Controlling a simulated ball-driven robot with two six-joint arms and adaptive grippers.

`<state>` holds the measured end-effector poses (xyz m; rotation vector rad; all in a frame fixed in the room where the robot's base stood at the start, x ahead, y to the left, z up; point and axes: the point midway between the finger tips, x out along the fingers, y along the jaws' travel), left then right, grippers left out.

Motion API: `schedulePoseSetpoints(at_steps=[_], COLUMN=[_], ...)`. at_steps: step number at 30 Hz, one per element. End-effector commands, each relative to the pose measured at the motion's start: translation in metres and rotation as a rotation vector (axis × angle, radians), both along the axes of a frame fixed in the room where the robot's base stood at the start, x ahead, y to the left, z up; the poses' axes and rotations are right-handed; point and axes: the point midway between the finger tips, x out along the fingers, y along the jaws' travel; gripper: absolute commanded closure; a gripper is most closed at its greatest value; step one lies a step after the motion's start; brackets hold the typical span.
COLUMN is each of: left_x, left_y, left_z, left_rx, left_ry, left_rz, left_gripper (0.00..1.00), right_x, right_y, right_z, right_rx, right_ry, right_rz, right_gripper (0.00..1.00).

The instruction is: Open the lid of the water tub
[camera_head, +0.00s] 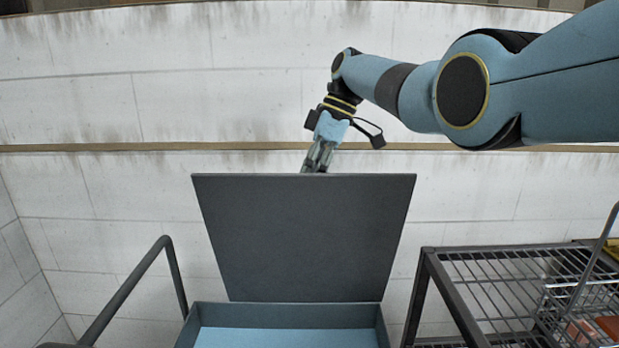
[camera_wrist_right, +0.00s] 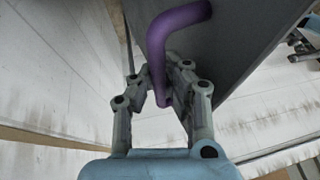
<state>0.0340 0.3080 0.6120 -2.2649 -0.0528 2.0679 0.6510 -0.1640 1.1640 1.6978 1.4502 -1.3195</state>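The water tub (camera_head: 284,314) stands low in the centre of the head view, a dark blue-grey box with a light blue surface inside. Its dark grey lid (camera_head: 305,235) stands raised at the back, its inner face toward me. My right gripper (camera_head: 316,166) reaches down behind the lid's top edge, its tips partly hidden there. In the right wrist view a bent purple handle (camera_wrist_right: 160,55) is on the lid (camera_wrist_right: 240,35). The right gripper (camera_wrist_right: 166,85) has its fingers on both sides of the handle, close against it. My left gripper is not in view.
A dark metal wire rack (camera_head: 500,290) stands right of the tub, with a wire basket (camera_head: 585,305) on it. A dark rail (camera_head: 130,285) is at the left. A pale tiled wall (camera_head: 110,190) runs behind everything.

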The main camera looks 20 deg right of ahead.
Motion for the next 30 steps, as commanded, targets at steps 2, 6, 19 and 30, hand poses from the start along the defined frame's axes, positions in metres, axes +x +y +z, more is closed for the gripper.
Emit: schedulePoseSetpoints(at_steps=[2, 6, 19, 30], left_x=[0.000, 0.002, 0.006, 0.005], left_y=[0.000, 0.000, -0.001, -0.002], left_z=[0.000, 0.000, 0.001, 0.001], left_rx=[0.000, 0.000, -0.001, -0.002], left_ry=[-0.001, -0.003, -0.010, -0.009], left_rz=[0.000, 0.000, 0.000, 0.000], left_gripper=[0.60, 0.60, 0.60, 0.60], right_x=[-0.001, -0.001, 0.002, 0.006], right_y=[-0.001, -0.001, -0.006, -0.039], right_z=[-0.003, -0.001, 0.014, 0.085], right_rx=[-0.003, -0.002, 0.000, 0.000], right_ry=[0.006, 0.003, -0.003, -0.002], right_rz=[-0.003, -0.002, -0.001, -0.002], right_gripper=[0.85, 0.66, 0.64, 0.64])
